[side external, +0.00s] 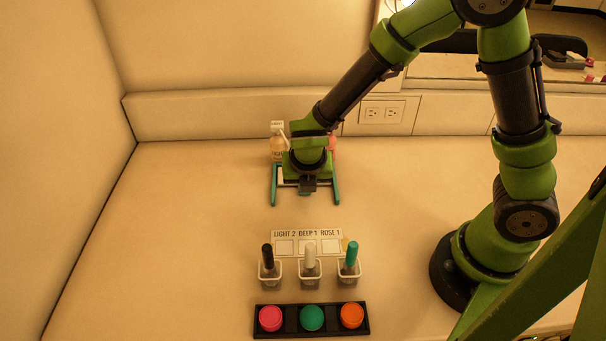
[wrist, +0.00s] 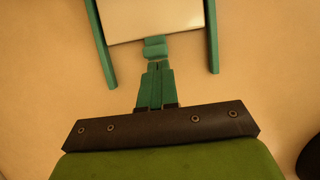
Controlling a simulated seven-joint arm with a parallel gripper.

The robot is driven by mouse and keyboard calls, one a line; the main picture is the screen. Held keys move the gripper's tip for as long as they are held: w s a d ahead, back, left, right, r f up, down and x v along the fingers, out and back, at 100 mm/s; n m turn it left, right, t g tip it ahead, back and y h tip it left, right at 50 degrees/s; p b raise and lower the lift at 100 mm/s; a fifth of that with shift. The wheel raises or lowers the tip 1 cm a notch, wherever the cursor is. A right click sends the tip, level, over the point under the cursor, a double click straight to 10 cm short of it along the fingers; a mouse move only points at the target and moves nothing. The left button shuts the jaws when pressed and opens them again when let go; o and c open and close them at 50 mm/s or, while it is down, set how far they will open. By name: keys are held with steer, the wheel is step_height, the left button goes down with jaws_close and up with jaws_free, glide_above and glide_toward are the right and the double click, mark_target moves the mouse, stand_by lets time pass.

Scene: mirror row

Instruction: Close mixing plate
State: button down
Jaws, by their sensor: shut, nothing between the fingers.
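The mixing plate shows in the wrist view as a pale panel (wrist: 150,18) between two teal side bars (wrist: 213,40), with a small teal tab (wrist: 155,42) at the middle of its near edge. In the side external view its teal bars (side external: 336,185) show on both sides of my gripper, and the arm hides most of the panel. My gripper (wrist: 156,66) is shut and empty. Its fingertips are right by the tab; I cannot tell if they touch it. My gripper (side external: 308,187) also shows in the side external view, low over the near edge of the panel.
Bottles (side external: 278,150) stand behind my gripper. In front are a labelled card (side external: 307,236), white holders with a black-capped (side external: 267,257), a white-capped (side external: 310,257) and a teal-capped bottle (side external: 352,254), and a black tray (side external: 291,325) with pink, green and orange lids. Table left is clear.

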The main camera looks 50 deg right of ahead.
steer(key=shift+s+a, duration=1.2)
steer(key=shift+a, duration=0.05)
steer(key=v, duration=1)
steer(key=s+d+r+m+t+y, duration=0.2)
steer(key=s+d+r+m, duration=0.2)
steer(key=m, duration=1.1)
steer(key=s+d+r+m+t+y, duration=0.2)
steer(key=r+m, duration=0.6)
steer(key=m, duration=0.8)
steer(key=shift+s+d+y, duration=0.6)
steer(key=shift+s+d, duration=0.5)
steer(key=shift+d, duration=0.55)
